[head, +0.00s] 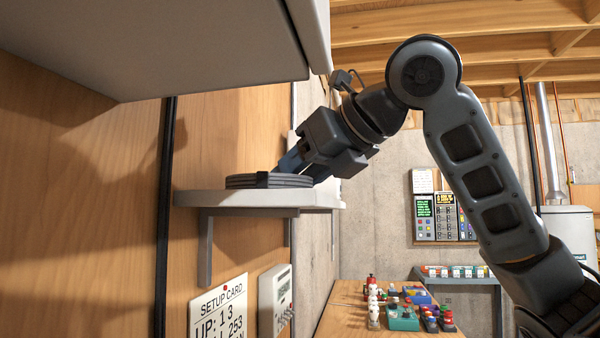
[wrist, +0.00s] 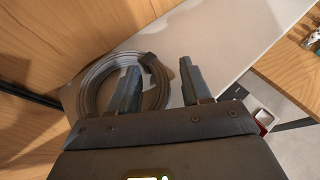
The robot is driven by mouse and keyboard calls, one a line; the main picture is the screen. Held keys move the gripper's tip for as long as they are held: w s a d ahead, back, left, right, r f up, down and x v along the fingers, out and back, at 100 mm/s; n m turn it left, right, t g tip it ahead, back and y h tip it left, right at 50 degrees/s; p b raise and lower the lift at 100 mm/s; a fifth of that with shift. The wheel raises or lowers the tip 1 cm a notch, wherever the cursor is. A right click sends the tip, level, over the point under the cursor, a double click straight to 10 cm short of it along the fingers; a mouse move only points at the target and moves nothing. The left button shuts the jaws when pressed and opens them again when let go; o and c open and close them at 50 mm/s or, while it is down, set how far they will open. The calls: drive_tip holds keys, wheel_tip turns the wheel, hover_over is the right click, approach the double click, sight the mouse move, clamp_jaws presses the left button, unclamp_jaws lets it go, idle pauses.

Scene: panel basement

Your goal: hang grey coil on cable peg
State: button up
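The grey coil (head: 268,181) lies flat on a pale wall shelf (head: 245,198) in the head view. In the wrist view the coil (wrist: 100,72) shows as a ring of cable with a darker band on its right side. My gripper (head: 290,165) reaches down to the coil from the right. In the wrist view its two fingers (wrist: 157,88) are spread apart. The left finger overlaps the coil's ring and the right finger is beyond its right edge, over the shelf. Whether the fingers touch the coil I cannot tell. I see no cable peg in either view.
A grey cabinet (head: 150,45) overhangs the shelf. A setup card (head: 219,310) and a white wall device (head: 274,300) are below it. A wooden bench (head: 345,318) with colourful small items stands lower right. A dark vertical strip (head: 165,200) runs down the wall left of the shelf.

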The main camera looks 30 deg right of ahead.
drive_tip(key=shift+f, duration=0.3)
drive_tip(key=b+v, duration=0.2)
drive_tip(key=v, duration=0.6)
drive_tip(key=shift+w+r, duration=0.25)
drive_tip(key=shift+r, duration=0.05)
drive_tip(key=shift+d, duration=0.15)
